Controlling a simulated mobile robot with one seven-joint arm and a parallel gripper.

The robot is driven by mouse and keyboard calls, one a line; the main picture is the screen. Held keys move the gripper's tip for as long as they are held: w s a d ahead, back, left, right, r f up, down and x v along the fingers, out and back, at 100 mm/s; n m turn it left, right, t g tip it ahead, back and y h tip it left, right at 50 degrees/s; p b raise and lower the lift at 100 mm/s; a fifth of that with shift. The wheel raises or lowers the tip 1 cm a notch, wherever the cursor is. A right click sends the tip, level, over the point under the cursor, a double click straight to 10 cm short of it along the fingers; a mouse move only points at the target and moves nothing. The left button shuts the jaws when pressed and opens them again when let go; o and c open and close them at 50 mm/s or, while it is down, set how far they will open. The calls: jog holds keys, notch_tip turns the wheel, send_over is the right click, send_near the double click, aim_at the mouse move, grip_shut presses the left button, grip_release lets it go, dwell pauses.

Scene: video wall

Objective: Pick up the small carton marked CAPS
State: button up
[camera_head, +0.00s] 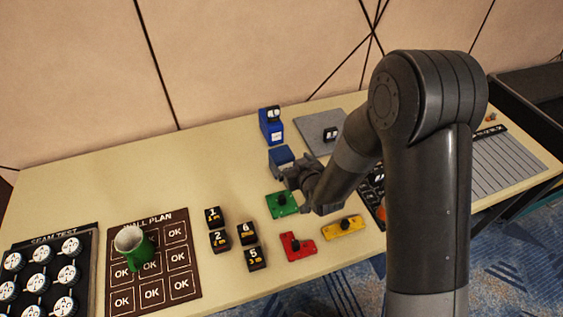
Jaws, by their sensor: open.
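No CAPS lettering can be read in the head view. A dark blue upright box (271,130) with a black and white piece on top stands toward the back of the table. A lower blue box (281,156) with a greyish-blue top sits in front of it; I cannot tell whether either is the CAPS carton. My gripper (291,176) is open, just in front of the lower blue box and above the green plate. Whether it touches the box cannot be told. My arm hides part of the table to the right.
A green plate (279,205), a red piece (299,250) and a yellow piece (345,230) lie near my gripper. Several black numbered blocks (219,240) stand left of them. The table's back left is clear.

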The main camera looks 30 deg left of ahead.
aim_at(282, 154)
jog(key=x, duration=0.8)
jog(key=shift+a+f, duration=0.2)
jog(key=shift+a, duration=0.05)
jog(key=shift+c, duration=0.4)
jog(key=c, duration=1.2)
